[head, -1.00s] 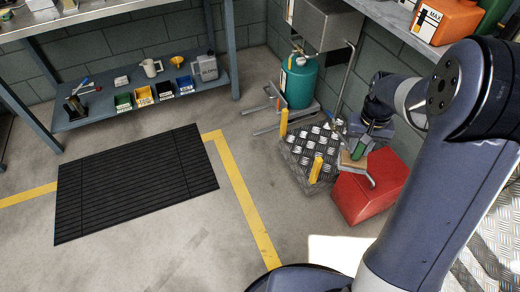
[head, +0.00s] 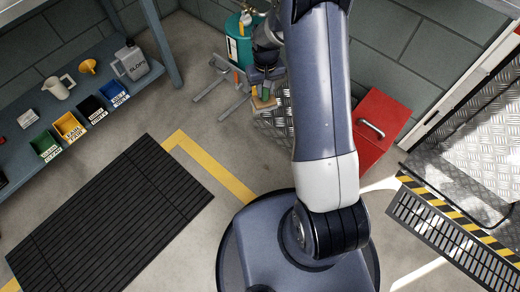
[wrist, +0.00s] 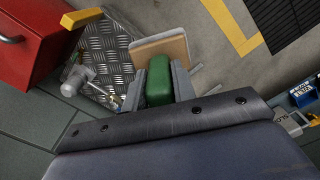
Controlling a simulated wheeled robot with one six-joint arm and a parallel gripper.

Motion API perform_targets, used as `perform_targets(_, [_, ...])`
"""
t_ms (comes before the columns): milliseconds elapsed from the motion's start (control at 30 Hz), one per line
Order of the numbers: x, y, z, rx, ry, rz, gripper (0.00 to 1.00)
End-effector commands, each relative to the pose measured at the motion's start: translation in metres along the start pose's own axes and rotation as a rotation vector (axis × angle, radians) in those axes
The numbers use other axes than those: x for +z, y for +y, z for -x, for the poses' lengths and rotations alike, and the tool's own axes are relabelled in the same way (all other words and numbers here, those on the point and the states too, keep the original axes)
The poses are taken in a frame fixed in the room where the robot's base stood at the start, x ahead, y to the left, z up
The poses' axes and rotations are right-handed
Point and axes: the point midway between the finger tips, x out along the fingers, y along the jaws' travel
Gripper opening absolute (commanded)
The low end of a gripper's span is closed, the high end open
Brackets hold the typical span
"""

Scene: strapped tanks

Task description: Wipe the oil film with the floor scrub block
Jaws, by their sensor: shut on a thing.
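The floor scrub block has a green grip (wrist: 158,80) and a tan, flat base (wrist: 160,50). My gripper (wrist: 159,88) is shut on the green grip, with a grey finger on each side. In the head view the block (head: 264,103) hangs beside the diamond-plate platform's (head: 275,122) upper left part, partly over it. I cannot tell the exact height or any contact. I cannot make out the oil film in either view.
A teal cylinder (head: 238,45) stands behind my gripper. A red box (head: 380,115) is right of my arm. A black mat (head: 115,215) and yellow floor line (head: 215,170) lie left. A shelf with bins (head: 70,127) is at far left. Bare floor lies between.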

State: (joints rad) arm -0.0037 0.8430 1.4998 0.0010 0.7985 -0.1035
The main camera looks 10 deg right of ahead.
Motion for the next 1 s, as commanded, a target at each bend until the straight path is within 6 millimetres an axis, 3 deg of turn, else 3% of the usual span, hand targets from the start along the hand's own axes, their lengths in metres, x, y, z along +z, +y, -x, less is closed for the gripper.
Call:
perform_targets(33, [-0.002,0.000,-0.045,-0.001,-0.009,0.018,0.04])
perform_targets(100, [-0.004,0.000,-0.087,-0.001,-0.008,0.045,0.04])
perform_targets(400, [0.004,-0.003,-0.263,-0.002,-0.006,0.154,0.04])
perform_targets(500, [0.011,-0.004,-0.309,-0.001,-0.003,0.184,0.04])
perform_targets(600, [0.017,-0.005,-0.343,-0.001,0.000,0.208,0.04])
perform_targets(700, [0.022,-0.006,-0.364,0.000,0.002,0.224,0.04])
perform_targets(1000, [0.026,-0.006,-0.384,0.000,0.004,0.234,0.04])
